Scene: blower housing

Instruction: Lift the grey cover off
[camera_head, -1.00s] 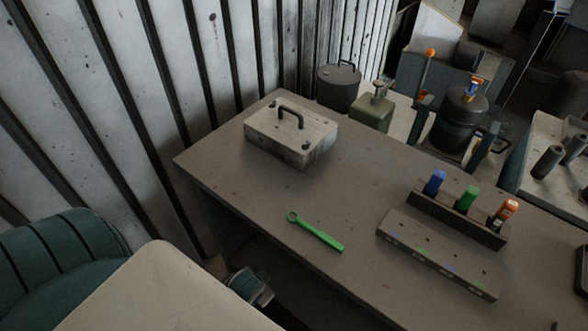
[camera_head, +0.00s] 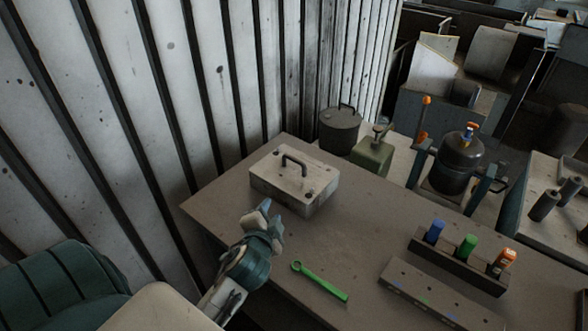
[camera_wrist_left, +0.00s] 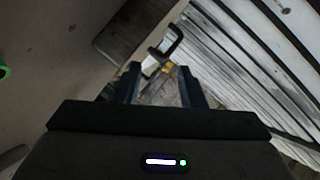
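The grey cover (camera_head: 272,179) is a boxy block with a black handle (camera_head: 294,161) on top, resting at the far left of the table. In the left wrist view the dark handle (camera_wrist_left: 171,42) shows just beyond the fingers. My left gripper (camera_head: 269,214) is beside the cover's near left side, in front of it in the head view, and apart from the handle. Its two fingers show spread with nothing between them in the left wrist view (camera_wrist_left: 163,88). My right gripper is in neither view.
A green wrench (camera_head: 320,282) lies on the table (camera_head: 365,225) near its front edge. A rack (camera_head: 455,262) holds blue, green and orange-topped items at right. A lidded dark pot (camera_head: 339,133) and a green canister (camera_head: 372,157) stand behind the table. A ribbed wall (camera_head: 230,90) is close on the left.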

